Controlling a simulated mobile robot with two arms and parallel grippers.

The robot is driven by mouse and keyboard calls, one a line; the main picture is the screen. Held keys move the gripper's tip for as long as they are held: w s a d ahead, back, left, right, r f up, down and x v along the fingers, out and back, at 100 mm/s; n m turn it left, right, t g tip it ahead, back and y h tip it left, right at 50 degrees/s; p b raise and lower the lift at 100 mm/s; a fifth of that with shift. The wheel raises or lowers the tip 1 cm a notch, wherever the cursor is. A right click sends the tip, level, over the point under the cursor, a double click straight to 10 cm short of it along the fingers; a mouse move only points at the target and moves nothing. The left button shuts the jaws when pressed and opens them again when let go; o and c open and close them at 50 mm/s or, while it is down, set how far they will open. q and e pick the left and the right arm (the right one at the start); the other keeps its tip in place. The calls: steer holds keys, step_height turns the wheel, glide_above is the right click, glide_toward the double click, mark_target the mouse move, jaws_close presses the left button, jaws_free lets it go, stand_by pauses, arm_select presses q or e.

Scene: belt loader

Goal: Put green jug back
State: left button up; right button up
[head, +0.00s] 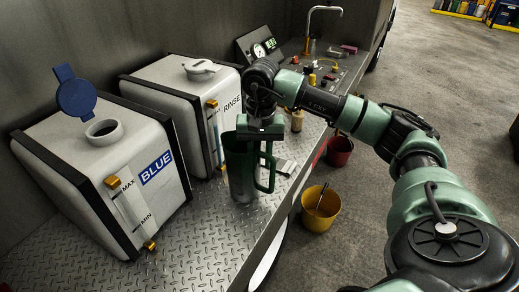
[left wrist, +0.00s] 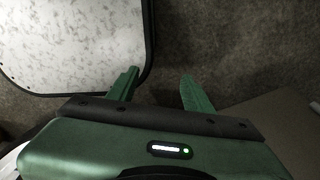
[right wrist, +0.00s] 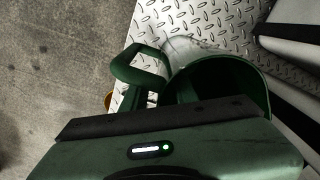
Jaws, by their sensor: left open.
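The green jug (head: 240,178) is upright at the front edge of the metal deck, in front of the white RINSE tank, with its handle towards the right. I cannot tell whether its base touches the deck. My right gripper (head: 262,140) is at the jug's top, between rim and handle, and appears shut on it. In the right wrist view the jug's open mouth (right wrist: 225,82) and its handle (right wrist: 138,62) show close to the fingers; the fingertips are partly hidden. My left gripper (left wrist: 158,88) is open and empty in the left wrist view, away from the jug.
The BLUE tank (head: 95,185) has its blue lid raised; the RINSE tank (head: 185,105) has its lid on. A yellow bucket (head: 321,212) and a red bucket (head: 339,152) stand below the deck edge. A tap (head: 322,10) and small items are at the back.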

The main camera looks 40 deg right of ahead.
mark_target(259, 143)
steer(key=shift+r+b, duration=0.35)
steer(key=shift+r, duration=0.1)
step_height(259, 143, up, 5)
steer(key=shift+r+b, duration=0.1)
steer(key=shift+b, duration=0.65)
step_height(259, 143, up, 5)
steer(key=shift+f+p, duration=0.1)
steer(key=shift+p, duration=0.2)
steer(key=shift+d+r, duration=0.1)
steer(key=shift+r, duration=0.55)
